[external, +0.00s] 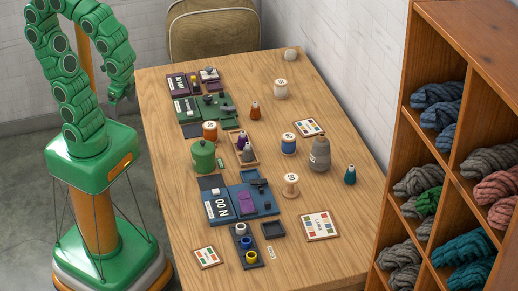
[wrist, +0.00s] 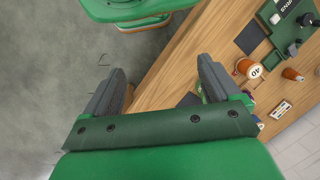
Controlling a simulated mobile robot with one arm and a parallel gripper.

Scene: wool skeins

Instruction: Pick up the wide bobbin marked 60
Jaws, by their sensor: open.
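Several bobbins stand on the wooden table in the external view: an orange one (external: 210,132), a cream one (external: 280,90), a blue one (external: 288,145) and a slim pale wooden one (external: 291,187). Their top numbers are too small there for me to tell which is 60. In the wrist view the orange bobbin (wrist: 249,68) reads 40, right of my fingers. My gripper (wrist: 160,68) is open and empty, above the floor and the table's edge. In the external view my gripper (external: 122,97) hangs low at the table's left edge, away from all bobbins.
On the table (external: 330,255) are a green canister (external: 203,157), a grey cone (external: 320,155), a blue board (external: 222,207), a green board (external: 190,112) and a tray of small spools (external: 247,246). Yarn shelves (external: 437,25) border the right; a chair (external: 213,30) stands behind.

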